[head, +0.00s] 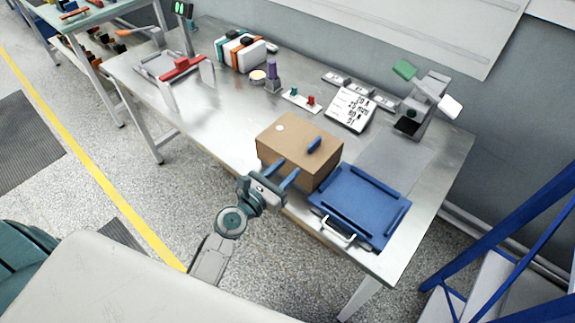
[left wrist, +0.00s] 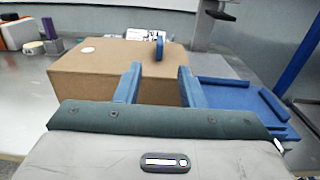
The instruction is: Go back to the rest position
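My left gripper (head: 284,172) is in front of the brown box (head: 299,139) on the metal workbench. Its two blue fingers are apart with nothing between them, and they point at the box's near face. In the left wrist view the open fingers (left wrist: 158,80) show against the brown box (left wrist: 90,72). Whether they touch it I cannot tell. A blue lever (head: 314,144) and a white round spot (head: 280,128) are on top of the box. My right gripper is in neither view.
A blue tray (head: 362,203) with a white handle lies right of the box. Behind are a display with printed lines (head: 349,108), a red and green terminal piece (head: 302,99), a purple-topped item (head: 272,74) and a stand (head: 412,118). A blue rack (head: 510,240) stands right of the bench.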

